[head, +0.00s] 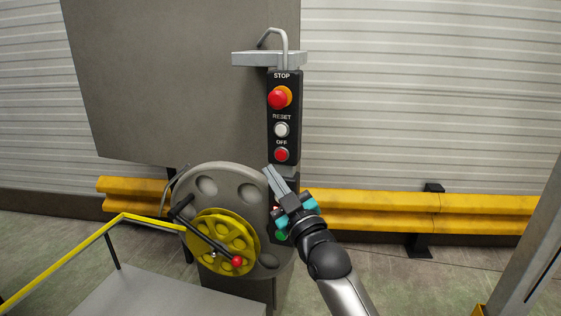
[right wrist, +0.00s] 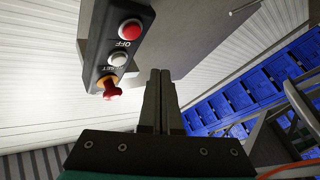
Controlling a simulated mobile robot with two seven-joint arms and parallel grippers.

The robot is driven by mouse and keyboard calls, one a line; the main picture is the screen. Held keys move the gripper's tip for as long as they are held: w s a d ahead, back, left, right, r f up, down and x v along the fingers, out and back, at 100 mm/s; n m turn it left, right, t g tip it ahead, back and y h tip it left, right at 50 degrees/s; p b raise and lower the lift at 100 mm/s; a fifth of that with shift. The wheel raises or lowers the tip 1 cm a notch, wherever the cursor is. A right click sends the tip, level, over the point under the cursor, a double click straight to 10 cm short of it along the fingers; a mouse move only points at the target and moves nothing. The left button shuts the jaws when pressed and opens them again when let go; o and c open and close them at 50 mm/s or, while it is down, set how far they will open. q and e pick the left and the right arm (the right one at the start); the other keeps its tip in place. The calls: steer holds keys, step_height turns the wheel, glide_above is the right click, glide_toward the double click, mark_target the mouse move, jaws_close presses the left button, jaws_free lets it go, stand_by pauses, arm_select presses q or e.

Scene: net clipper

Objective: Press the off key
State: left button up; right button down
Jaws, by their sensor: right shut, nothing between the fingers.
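The off key (head: 281,154) is a round red button under the label OFF on a black control panel (head: 270,117). It also shows in the right wrist view (right wrist: 130,30), at the upper left. My right gripper (head: 268,170) is shut and empty. In the head view its fingertips appear just below and to the left of the off key. In the right wrist view the fingertips (right wrist: 160,72) are apart from the key, which is up and to the left of them. My left gripper is not in view.
Above the off key are a white reset button (head: 281,130) and a red stop button (head: 278,98). A grey wheel with a yellow hub (head: 226,222) and a red-knobbed crank is at lower left. A yellow guard rail (head: 400,203) runs behind. My right arm covers part of the lower panel.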

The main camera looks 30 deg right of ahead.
mark_target(281, 155)
steer(key=shift+w+d+b, duration=0.4)
steer(key=shift+w+d, duration=0.4)
steer(key=shift+d, duration=0.2)
steer(key=shift+w+d+b, duration=0.35)
steer(key=shift+w+d, duration=0.45)
steer(key=shift+d, duration=0.15)
stand_by(0.6)
steer(key=shift+w+d, duration=0.3)
steer(key=shift+w+d, duration=0.25)
steer(key=shift+d, duration=0.1)
stand_by(0.7)
steer(key=shift+a, duration=0.1)
steer(key=shift+s+a+p, duration=0.4)
steer(key=shift+p, duration=0.15)
steer(key=shift+s+a, duration=0.15)
